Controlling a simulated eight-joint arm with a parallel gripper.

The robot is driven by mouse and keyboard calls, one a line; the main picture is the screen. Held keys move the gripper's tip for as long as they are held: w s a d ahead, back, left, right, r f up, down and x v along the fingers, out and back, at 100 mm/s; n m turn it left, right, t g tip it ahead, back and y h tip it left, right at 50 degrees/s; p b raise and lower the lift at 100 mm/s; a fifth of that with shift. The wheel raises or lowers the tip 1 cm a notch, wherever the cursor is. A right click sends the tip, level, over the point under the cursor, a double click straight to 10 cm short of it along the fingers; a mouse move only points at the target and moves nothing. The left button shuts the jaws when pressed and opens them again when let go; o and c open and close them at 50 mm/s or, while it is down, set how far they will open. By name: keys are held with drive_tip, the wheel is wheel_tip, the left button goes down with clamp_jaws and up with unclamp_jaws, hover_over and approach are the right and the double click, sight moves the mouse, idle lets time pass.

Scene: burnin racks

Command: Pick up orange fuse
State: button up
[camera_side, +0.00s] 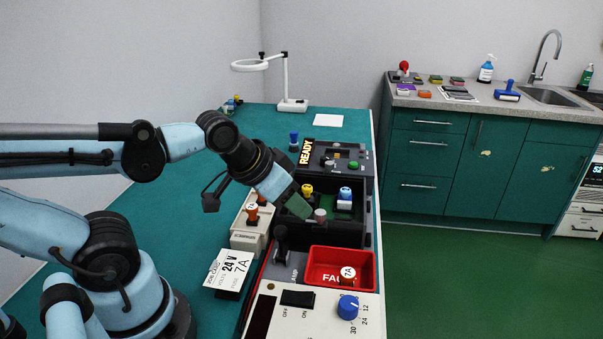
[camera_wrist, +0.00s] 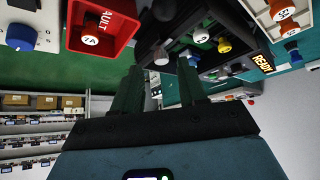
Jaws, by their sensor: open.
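Two orange fuses stand in the cream rack left of the panel: one marked 7A (camera_side: 252,212) and another (camera_side: 261,200) behind it. They appear in the wrist view's upper right as a near fuse (camera_wrist: 290,28) and another (camera_wrist: 285,11). A further orange-bodied fuse with a white 7A cap (camera_side: 348,273) is in the red FAULT bin (camera_side: 318,268); it also shows in the wrist view (camera_wrist: 90,39). My gripper (camera_side: 309,212) is tilted down over the dark box, right of the rack. Its green fingers (camera_wrist: 158,76) are apart. A pale round-topped piece (camera_side: 320,215) is by the fingertips.
The dark box (camera_side: 366,212) also holds a yellow piece (camera_side: 307,190) and a blue-white piece (camera_side: 345,196). A black lever (camera_side: 282,238) stands nearby. The front panel has a blue knob (camera_side: 348,307). A job card (camera_side: 228,267) reads 24 V, 7A.

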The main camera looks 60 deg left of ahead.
wheel_tip(320, 180, up, 2)
drive_tip(key=n+g, duration=0.7)
drive_tip(key=n, duration=0.2)
hover_over(252, 206)
drive_tip(key=shift+w+a+f, duration=0.2)
drive_tip(key=shift+f, duration=0.05)
wheel_tip(252, 206, down, 6)
drive_tip(key=shift+r, duration=0.2)
drive_tip(key=shift+s+d+f, duration=0.1)
drive_tip(key=shift+s+f, duration=0.05)
drive_tip(key=shift+f, duration=1.25)
drive_tip(key=shift+s+d+f, duration=0.1)
drive_tip(key=shift+f, duration=1.25)
drive_tip(key=shift+c, duration=0.2)
clamp_jaws()
